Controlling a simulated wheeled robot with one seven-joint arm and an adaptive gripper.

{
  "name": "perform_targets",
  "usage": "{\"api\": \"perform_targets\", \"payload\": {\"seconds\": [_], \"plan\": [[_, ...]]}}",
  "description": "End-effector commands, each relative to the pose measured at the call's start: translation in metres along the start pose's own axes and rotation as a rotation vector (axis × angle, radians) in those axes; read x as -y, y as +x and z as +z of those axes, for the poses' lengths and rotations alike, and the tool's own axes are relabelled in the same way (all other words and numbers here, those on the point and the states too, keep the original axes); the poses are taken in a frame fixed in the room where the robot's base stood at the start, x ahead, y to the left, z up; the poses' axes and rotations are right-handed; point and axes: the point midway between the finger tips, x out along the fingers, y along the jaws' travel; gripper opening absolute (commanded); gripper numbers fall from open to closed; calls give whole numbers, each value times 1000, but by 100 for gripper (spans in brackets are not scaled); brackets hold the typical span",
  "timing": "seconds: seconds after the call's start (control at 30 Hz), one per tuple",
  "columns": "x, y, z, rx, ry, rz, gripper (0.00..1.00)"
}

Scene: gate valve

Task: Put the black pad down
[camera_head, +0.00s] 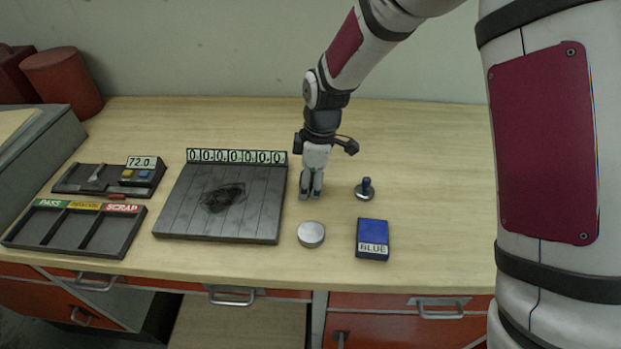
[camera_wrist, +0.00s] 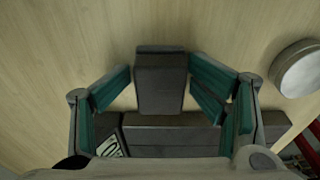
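My gripper (camera_head: 311,192) is low over the table, just right of the dark ribbed plate (camera_head: 185,215). In the wrist view, a dark block that looks like the black pad (camera_wrist: 160,82) sits between the teal finger pads of my gripper (camera_wrist: 160,75). A thin strip of table shows between the pad and the left finger. The right finger is very close to it, and I cannot tell if they touch. The fingers look slightly apart around the pad. In the head view the pad is not clear, hidden at the fingers.
A sorting tray (camera_head: 75,228) and gauge stand (camera_head: 110,178) are left of the plate. The table's back right is clear.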

Motion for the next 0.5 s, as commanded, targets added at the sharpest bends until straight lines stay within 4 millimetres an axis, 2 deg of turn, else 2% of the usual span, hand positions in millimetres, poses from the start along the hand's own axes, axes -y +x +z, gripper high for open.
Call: {"api": "perform_targets", "payload": {"seconds": [0.33,0.5], "plan": [[3,2,4,7,2,-11,53],[4,-11,2,6,2,-9,53]]}}
